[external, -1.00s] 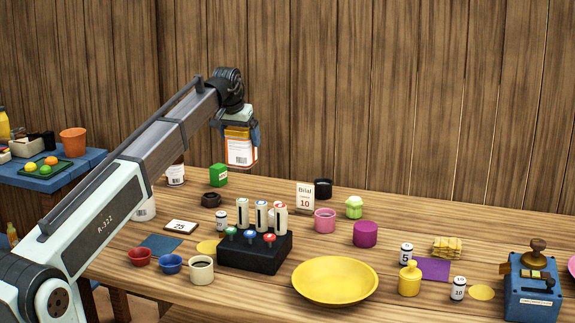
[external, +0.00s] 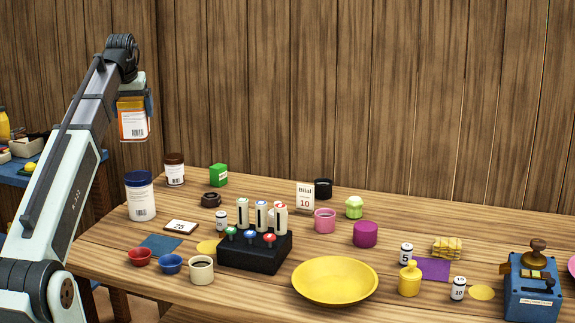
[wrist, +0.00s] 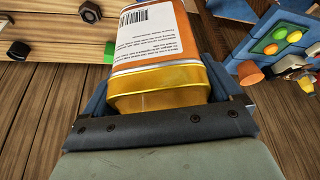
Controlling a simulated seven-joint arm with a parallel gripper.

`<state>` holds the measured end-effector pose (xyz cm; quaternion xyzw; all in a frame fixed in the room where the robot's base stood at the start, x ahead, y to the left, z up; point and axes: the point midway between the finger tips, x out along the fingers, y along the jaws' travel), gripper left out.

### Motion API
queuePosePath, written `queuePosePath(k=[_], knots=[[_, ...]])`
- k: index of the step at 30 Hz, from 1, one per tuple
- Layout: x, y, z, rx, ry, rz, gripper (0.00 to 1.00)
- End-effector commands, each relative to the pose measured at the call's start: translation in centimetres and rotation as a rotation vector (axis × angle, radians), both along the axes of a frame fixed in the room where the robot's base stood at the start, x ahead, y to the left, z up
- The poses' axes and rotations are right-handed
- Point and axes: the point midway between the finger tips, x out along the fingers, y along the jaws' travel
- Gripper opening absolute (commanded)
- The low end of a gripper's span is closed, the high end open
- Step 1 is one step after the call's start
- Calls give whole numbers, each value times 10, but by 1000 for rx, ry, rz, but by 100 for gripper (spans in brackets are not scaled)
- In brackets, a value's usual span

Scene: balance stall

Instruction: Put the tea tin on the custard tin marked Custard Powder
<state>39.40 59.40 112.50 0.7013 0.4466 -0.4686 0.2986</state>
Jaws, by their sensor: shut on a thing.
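My gripper (external: 133,103) is shut on a tin with an orange and white barcoded label (external: 133,125), which I take to be the tea tin. It hangs high above the left end of the table, touching nothing below. In the wrist view the held tin (wrist: 155,45) shows its gold end between the blue fingers. Two white-labelled tins stand on the table below: a larger one with a blue lid (external: 141,196) and a smaller one with a brown lid (external: 174,169). Their visible sides show barcodes; I cannot read which is marked Custard Powder.
A green box (external: 218,175) and a dark ring (external: 211,200) stand right of the tins. A sign reading 25 (external: 181,227) lies in front. A black block with levers (external: 254,251) and a yellow plate (external: 335,281) are further right. A blue side table (external: 14,172) is at far left.

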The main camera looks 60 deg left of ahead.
Motion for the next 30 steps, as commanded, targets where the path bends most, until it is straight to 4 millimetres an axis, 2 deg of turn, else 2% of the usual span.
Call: queuePosePath(k=[5,8,18,23,30], knots=[[-8,-11,-9,0,1,37,52],[-7,-10,-18,-1,0,44,52],[-7,-10,-65,-1,1,43,52],[-7,-10,-73,1,0,43,52],[-7,-10,-100,0,0,43,52]])
